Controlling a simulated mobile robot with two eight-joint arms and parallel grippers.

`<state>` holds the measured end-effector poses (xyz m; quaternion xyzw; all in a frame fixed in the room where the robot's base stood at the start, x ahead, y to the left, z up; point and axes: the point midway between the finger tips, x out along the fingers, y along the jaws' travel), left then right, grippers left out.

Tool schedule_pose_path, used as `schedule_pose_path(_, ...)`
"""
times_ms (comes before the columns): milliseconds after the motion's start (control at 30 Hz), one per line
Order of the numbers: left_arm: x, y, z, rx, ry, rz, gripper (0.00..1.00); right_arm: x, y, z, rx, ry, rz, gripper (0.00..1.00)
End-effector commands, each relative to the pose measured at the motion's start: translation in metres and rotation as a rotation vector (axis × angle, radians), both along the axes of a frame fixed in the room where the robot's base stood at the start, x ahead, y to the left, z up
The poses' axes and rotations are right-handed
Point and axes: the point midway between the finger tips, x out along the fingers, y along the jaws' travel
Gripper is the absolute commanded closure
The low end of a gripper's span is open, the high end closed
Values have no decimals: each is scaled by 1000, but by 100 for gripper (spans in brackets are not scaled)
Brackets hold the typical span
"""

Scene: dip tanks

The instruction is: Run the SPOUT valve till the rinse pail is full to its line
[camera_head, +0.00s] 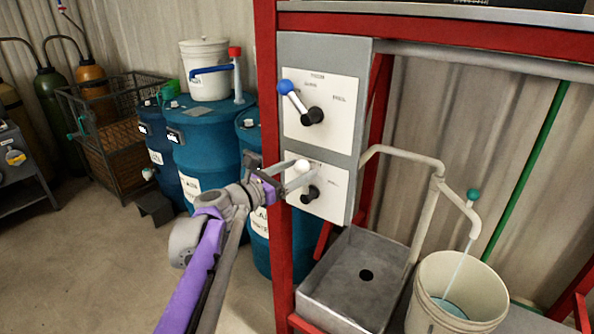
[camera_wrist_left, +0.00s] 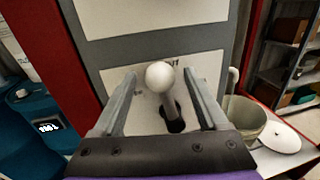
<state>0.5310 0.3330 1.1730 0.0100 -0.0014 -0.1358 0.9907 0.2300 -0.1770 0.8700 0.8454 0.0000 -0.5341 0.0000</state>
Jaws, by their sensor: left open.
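My left gripper (camera_head: 286,177) is open at the lower valve plate, its fingers on either side of a lever with a white ball knob (camera_head: 301,166). In the left wrist view the knob (camera_wrist_left: 159,75) stands between the open fingers (camera_wrist_left: 158,88), apart from both. The lower plate's label is too small to read. The spout (camera_head: 459,204) hangs over a cream rinse pail (camera_head: 424,292). A thin pale stream (camera_head: 459,255) runs down from the spout into bluish liquid in the pail. I cannot make out the fill line. My right gripper is out of view.
A blue-knobbed lever (camera_head: 287,87) is on the upper plate, just above my left gripper. A grey sink (camera_head: 340,262) stands below the panel. A red post (camera_head: 272,120) and blue drums (camera_head: 205,150) are to the left.

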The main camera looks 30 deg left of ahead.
Motion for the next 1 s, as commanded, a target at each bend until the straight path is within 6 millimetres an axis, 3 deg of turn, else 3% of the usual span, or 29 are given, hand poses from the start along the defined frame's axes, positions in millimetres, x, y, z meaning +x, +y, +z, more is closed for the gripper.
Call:
schedule_pose_path(100,0,0,0,0,0,0,28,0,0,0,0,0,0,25)
schedule_pose_path(500,-1,0,0,0,0,0,100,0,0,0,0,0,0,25)
schedule_pose_path(1000,-1,0,0,0,0,0,100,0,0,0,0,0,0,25)
